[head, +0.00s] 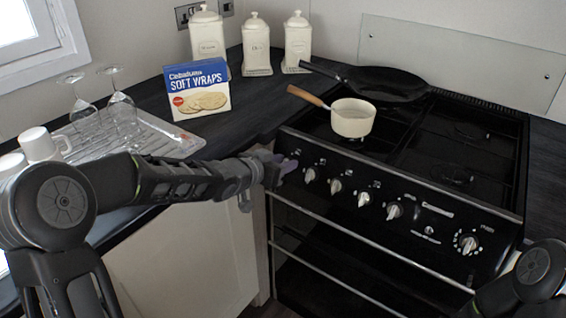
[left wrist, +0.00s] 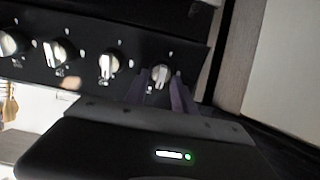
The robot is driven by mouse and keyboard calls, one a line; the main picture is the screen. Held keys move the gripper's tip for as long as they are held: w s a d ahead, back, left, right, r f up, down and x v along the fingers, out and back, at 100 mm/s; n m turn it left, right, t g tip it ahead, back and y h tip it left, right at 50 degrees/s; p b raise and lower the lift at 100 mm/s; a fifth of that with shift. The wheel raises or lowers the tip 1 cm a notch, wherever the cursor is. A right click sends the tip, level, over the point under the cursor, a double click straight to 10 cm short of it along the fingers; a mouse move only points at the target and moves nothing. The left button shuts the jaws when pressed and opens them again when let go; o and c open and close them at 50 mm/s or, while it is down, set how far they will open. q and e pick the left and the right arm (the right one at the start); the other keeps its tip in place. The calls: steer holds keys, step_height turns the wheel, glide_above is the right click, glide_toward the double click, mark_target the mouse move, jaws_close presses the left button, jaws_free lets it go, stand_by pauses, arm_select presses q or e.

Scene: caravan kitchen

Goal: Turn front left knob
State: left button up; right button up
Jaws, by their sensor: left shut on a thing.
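The leftmost knob (left wrist: 161,76) on the stove's front panel is silver and sits between the two purple fingers of my left gripper (left wrist: 158,92) in the left wrist view. The gripper is shut on it. In the head view my left gripper (head: 281,170) is at the left end of the panel, and its fingers hide this knob. Several other silver knobs (head: 335,186) run to the right along the black panel. My right gripper is out of view.
A cream saucepan (head: 352,122) and a dark frying pan (head: 385,84) are on the black stove (head: 470,150). A soft wraps box (head: 200,92), canisters (head: 256,45) and a drying tray (head: 165,143) with glasses are on the counter. An oven rail (head: 350,248) runs below the knobs.

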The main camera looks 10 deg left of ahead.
arm_select(q)
jaws_close()
steer(key=n+p, duration=0.3)
steer(key=n, duration=0.1)
steer(key=shift+a+r, duration=0.1)
steer(key=shift+a, duration=0.05)
steer(key=n, duration=0.4)
steer(key=n+p, duration=0.1)
steer(key=n, duration=0.4)
steer(key=f+n, duration=0.1)
steer(key=n, duration=0.4)
steer(key=shift+a+y+p, duration=0.3)
steer(key=shift+a+y, duration=0.05)
steer(key=shift+y, duration=0.05)
stand_by(0.3)
steer(key=o, duration=0.8)
jaws_free()
